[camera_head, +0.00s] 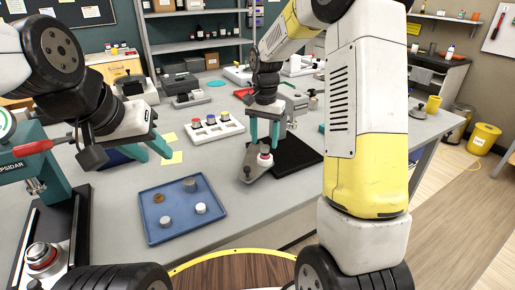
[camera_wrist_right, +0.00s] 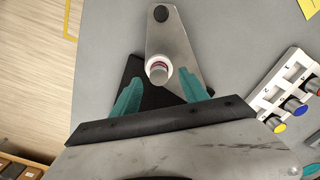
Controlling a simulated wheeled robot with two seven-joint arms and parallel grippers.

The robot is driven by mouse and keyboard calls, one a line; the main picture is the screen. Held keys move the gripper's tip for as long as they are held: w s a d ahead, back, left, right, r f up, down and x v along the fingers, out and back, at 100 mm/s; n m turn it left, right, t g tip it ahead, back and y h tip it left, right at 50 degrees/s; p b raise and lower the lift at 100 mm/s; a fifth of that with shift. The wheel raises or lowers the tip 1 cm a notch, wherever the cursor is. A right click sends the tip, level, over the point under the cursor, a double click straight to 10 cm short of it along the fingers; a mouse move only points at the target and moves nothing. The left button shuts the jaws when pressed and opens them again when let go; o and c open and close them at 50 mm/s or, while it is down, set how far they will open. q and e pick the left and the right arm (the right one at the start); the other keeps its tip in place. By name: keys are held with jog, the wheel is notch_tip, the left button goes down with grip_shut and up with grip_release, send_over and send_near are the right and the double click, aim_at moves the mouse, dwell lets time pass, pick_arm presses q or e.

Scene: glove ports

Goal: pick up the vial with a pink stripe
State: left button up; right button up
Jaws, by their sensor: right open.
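A small white vial with a pink stripe (camera_head: 265,158) and a grey top stands on a triangular metal plate (camera_head: 252,174) with a black knob. The vial also shows in the right wrist view (camera_wrist_right: 158,68), just ahead of and between my fingertips. My right gripper (camera_head: 264,144) points down over the vial with its teal fingers apart, one on either side; it appears empty, and I cannot tell whether a finger touches the vial. My left gripper (camera_head: 154,155) is open and empty, above the table at the left.
A white rack (camera_head: 228,130) with blue, yellow and red topped vials stands behind. A black mat (camera_head: 300,155) lies beside the metal plate. A blue tray (camera_head: 180,230) with several small round pieces is at the front. A press (camera_head: 45,180) stands at the left.

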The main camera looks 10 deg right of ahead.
aim_at(265, 146)
notch_tip(265, 146, down, 4)
jog(key=shift+d+r, duration=0.1)
jog(key=shift+r, duration=0.15)
grip_shut()
jog(key=shift+r, duration=0.15)
